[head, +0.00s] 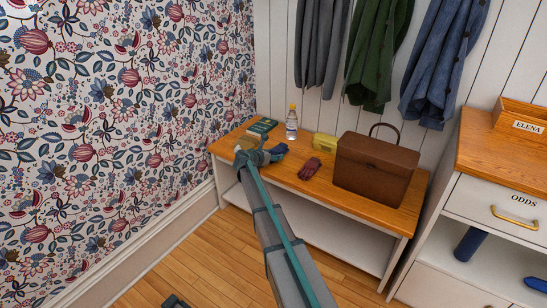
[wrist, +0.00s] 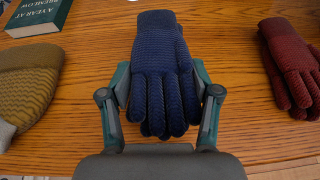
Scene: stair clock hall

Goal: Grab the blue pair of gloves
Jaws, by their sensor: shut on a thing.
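The blue pair of gloves (wrist: 161,60) lies on the wooden bench top in the wrist view, fingers toward me, between the two fingers of my gripper (wrist: 160,105). My gripper is shut on the gloves, one finger against each side. In the head view my gripper (head: 262,157) is over the left part of the bench, and the blue gloves (head: 278,150) show just beside it, partly hidden. I cannot tell whether the gloves still touch the bench.
Dark red gloves (wrist: 291,62) lie to the right and an olive knitted hat (wrist: 30,85) to the left. A green book (wrist: 38,15), a bottle (head: 292,122), a yellow box (head: 324,142) and a brown bag (head: 375,168) also stand on the bench (head: 312,192). Coats hang above.

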